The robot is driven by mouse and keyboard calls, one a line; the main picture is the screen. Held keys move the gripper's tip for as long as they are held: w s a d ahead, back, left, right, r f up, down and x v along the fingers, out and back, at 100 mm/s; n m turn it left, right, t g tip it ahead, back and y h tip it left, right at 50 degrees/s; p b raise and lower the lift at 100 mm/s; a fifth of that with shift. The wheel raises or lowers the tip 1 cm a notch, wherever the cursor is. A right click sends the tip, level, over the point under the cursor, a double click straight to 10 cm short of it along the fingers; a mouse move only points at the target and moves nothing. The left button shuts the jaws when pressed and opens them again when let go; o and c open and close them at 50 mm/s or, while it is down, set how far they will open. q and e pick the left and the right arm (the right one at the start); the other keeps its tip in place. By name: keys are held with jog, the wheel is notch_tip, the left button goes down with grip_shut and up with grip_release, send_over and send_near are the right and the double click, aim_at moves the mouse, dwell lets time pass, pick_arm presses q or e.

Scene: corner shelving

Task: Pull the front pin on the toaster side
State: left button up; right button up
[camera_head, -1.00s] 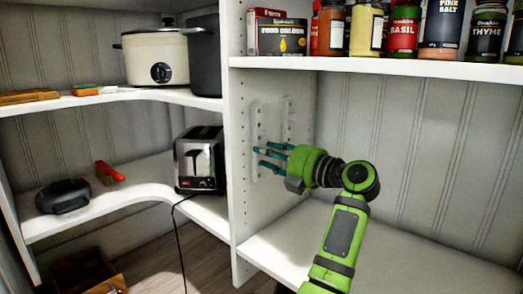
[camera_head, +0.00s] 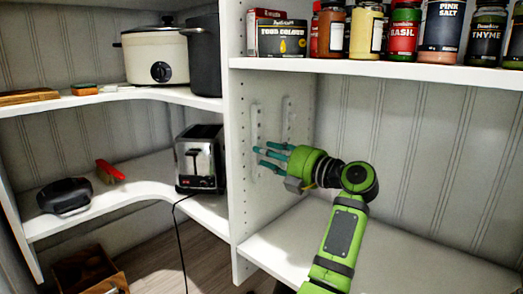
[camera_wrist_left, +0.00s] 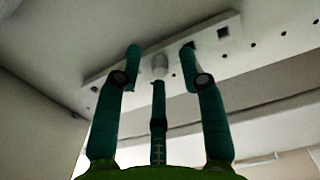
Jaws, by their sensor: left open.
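My left gripper (camera_head: 267,157) is open at the upright divider panel, with its green fingers pointing left at the panel. In the left wrist view, the gripper's spread fingertips (camera_wrist_left: 159,66) are around a small pale pin (camera_wrist_left: 160,67) on a long white strip (camera_wrist_left: 105,77). A narrow gap seems to show between fingers and pin; I cannot tell whether they touch. In the head view, the front strip (camera_head: 256,118) and a rear strip (camera_head: 288,112) stand upright on the panel. The toaster (camera_head: 200,158) is on the panel's other side. My right gripper is not in view.
The divider (camera_head: 241,215) has rows of small holes. Jars and boxes (camera_head: 281,38) stand on the shelf (camera_head: 380,68) above my arm. The lower right shelf (camera_head: 290,235) looks bare. A cooker (camera_head: 157,58) and dark pot (camera_head: 204,55) stand upper left.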

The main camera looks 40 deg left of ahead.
pick_arm(q)
grip_shut()
dwell(0.3)
jog(key=d+p, duration=0.2)
jog(key=d, duration=0.4)
jog(key=shift+s, duration=0.2)
dwell(0.8)
